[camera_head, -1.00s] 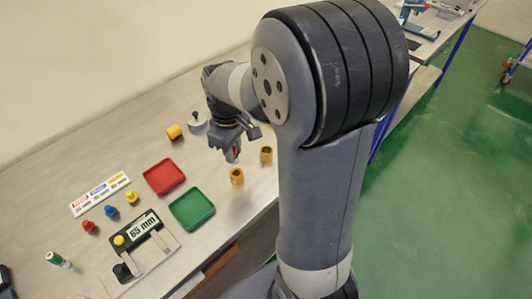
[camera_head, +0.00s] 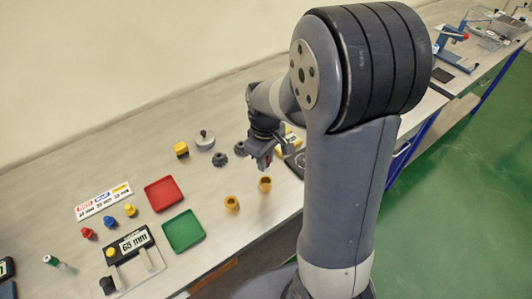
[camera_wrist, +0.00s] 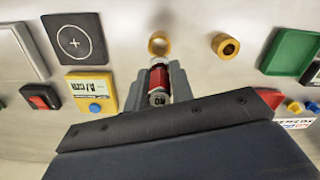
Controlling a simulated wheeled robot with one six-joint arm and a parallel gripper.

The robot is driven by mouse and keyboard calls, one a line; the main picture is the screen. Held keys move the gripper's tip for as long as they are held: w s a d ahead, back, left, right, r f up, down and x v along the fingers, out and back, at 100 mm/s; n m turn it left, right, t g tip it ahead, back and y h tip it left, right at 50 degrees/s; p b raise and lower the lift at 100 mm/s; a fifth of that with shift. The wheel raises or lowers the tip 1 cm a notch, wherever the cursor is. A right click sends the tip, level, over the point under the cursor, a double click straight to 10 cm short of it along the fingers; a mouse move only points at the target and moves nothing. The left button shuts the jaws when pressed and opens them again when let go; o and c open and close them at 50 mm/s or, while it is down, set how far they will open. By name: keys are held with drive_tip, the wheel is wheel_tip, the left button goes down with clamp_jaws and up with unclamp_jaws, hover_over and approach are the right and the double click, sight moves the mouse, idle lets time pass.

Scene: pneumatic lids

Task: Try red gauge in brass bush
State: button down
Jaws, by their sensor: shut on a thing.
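My gripper (camera_wrist: 160,88) is shut on the red gauge (camera_wrist: 160,76), a short cylinder with a red band and metal ends, seen between the fingers in the wrist view. In the head view my gripper (camera_head: 263,163) hangs just behind the right-hand brass bush (camera_head: 265,184). That bush (camera_wrist: 159,38) shows its open ring just beyond the gauge's tip in the wrist view; the gauge is apart from it. A second brass bush (camera_head: 232,204) stands to its left, and shows to the right in the wrist view (camera_wrist: 226,46). Both bushes stand upright.
A red tray (camera_head: 151,207) and a green tray (camera_head: 172,246) lie left of the bushes. A yellow block (camera_head: 181,149) and a grey round weight (camera_head: 205,139) stand behind. A yellow device (camera_wrist: 92,94) and a black crosshair pad (camera_wrist: 74,42) lie beside the gripper.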

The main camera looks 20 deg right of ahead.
drive_tip(key=shift+d, duration=0.1)
drive_tip(key=shift+f+b, duration=0.35)
drive_tip(key=shift+f, duration=0.05)
drive_tip(key=shift+f+b, duration=1.85)
drive_tip(key=shift+f, duration=0.5)
drive_tip(key=shift+f+b, duration=0.85)
drive_tip(key=shift+f, duration=0.25)
drive_tip(key=shift+r+p, duration=0.9)
drive_tip(key=shift+r, duration=0.25)
idle(1.1)
drive_tip(key=shift+r+p, duration=1.95)
drive_tip(key=shift+r, duration=0.55)
